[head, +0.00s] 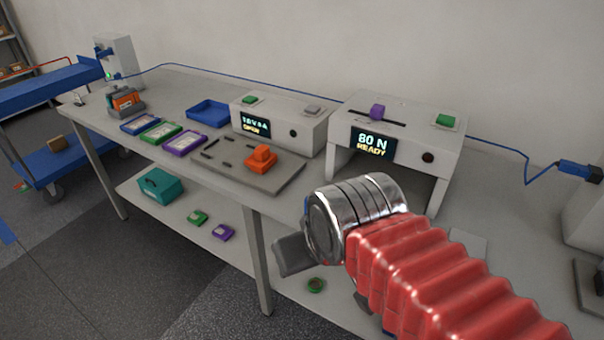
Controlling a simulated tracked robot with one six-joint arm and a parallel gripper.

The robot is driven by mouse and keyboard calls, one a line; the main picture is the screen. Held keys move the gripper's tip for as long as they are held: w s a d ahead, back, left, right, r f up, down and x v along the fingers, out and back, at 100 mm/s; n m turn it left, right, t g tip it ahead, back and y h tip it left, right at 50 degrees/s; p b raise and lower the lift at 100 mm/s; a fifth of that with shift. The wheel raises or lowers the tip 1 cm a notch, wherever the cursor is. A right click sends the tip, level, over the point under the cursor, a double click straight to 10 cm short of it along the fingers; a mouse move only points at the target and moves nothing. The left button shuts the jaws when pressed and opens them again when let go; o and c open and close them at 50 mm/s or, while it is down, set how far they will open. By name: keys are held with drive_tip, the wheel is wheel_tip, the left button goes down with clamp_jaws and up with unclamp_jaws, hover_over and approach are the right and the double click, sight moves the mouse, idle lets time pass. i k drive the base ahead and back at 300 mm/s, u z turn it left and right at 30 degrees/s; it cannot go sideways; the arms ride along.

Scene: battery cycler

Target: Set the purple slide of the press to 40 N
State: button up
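The press (447,155) is a white arch-shaped unit on the bench, right of centre. Its purple slide (377,111) sits near the middle of a dark slot (396,121) on the top face. Its display (373,145) reads "80 N READY". My arm, with a red ribbed sleeve and a metal joint, reaches in from the lower right, in front of the press's lower part. A grey part at the arm's end, which looks like my gripper (291,255), shows below the bench's front edge. The joint hides most of it, so its fingers cannot be made out. It is well apart from the slide.
A green button (445,121) is on the press's top right. A second white unit (283,125) stands to its left, behind a grey plate (235,168) with an orange block (261,158). Coloured trays (184,143) lie further left. A blue cable (497,143) runs right from the press.

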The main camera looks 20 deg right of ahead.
sight(376, 111)
drive_tip(key=u, duration=0.25)
drive_tip(key=k, duration=1.35)
drive_tip(key=z, duration=0.55)
drive_tip(key=i, duration=1.5)
